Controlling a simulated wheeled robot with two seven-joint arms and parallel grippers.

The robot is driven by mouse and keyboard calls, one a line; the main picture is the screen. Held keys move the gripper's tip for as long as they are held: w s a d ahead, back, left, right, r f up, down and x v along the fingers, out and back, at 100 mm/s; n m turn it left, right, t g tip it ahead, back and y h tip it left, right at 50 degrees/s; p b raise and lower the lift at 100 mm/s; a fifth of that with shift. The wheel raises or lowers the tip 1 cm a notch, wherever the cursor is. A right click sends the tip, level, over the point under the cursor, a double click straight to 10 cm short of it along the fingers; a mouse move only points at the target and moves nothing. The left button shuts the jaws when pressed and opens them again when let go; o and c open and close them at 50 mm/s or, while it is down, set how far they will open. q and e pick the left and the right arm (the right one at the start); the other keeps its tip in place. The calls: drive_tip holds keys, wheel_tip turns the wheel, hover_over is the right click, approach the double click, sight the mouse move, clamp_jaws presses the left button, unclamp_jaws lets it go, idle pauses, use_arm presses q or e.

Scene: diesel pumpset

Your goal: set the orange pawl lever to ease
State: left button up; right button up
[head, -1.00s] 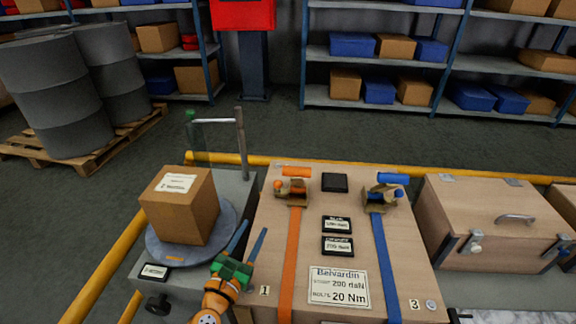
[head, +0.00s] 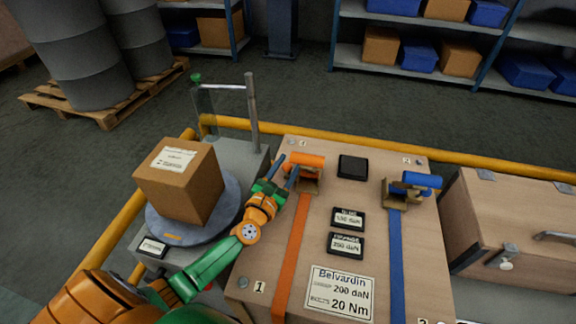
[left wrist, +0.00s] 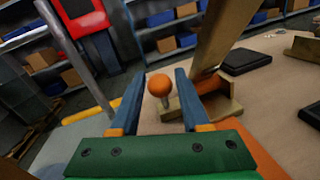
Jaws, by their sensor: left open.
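The orange pawl lever shows in the left wrist view as a short peg with a round orange knob (left wrist: 160,85). It stands on the tan ratchet body (left wrist: 211,103) of the orange strap. In the head view, this ratchet (head: 308,183) with its orange handle (head: 304,160) sits at the far left of the wooden panel. My right gripper is not in view.
An orange strap (head: 294,250) and a blue strap (head: 396,260) run down the panel (head: 270,265). A blue-handled ratchet (head: 400,193) and black block (head: 352,167) are to the right. A cardboard box (head: 180,185) and metal post (head: 252,112) stand left.

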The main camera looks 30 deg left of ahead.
use_arm(q)
drive_tip(key=shift+s, duration=0.1)
clamp_jaws()
drive_tip(key=shift+r, duration=0.1)
idle(1.2)
